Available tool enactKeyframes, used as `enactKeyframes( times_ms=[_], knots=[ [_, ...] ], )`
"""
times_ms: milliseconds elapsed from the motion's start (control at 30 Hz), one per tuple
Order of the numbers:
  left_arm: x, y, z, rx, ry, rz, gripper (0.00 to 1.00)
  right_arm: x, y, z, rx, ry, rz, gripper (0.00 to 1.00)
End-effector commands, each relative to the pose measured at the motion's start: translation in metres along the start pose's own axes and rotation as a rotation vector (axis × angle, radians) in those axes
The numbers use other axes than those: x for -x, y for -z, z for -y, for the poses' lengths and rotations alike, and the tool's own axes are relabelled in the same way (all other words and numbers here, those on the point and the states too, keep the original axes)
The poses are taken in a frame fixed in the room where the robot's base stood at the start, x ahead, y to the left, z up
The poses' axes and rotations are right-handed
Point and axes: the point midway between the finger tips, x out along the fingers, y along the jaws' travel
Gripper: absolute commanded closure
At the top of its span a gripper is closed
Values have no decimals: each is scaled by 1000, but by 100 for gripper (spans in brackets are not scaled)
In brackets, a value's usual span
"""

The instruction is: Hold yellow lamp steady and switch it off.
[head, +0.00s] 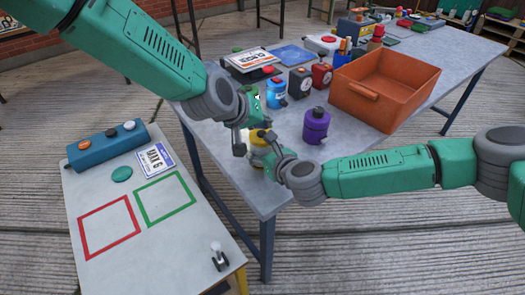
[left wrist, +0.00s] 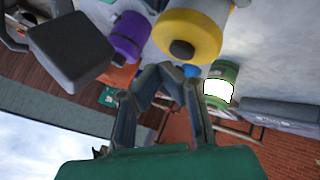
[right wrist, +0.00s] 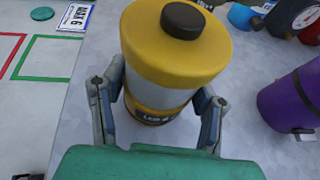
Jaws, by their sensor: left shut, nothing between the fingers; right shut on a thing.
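The yellow lamp (head: 258,137) stands on the grey table near its front left corner, partly hidden by my grippers in the head view. In the right wrist view the lamp (right wrist: 170,60) has a yellow cap with a black button (right wrist: 182,20) on top and a pale middle. My right gripper (right wrist: 158,102) is shut on its body, one finger on each side. My left gripper (head: 240,147) is shut and empty beside the lamp. In the left wrist view its fingertips (left wrist: 172,72) are close to the black button (left wrist: 181,50); I cannot tell whether they touch it.
A purple canister (head: 316,126) stands right of the lamp. Blue (head: 277,88), black and red canisters, a green one (head: 248,97) and an orange crate (head: 388,86) are behind. A white side table (head: 110,240) with red and green outlines is at the left.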

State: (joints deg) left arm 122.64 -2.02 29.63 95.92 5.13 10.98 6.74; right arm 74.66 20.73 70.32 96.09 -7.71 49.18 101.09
Motion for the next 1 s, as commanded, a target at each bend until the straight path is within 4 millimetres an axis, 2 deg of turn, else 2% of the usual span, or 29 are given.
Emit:
enactKeyframes(
  times_ms=[600, 1000],
  knots=[
    [39, 29, -29, -1, 0, -2, 100, 0, 0, 0, 0, 0, 0, 88],
    [41, 30, -30, 0, 0, 0, 100, 0, 0, 0, 0, 0, 0, 88]
  ],
)
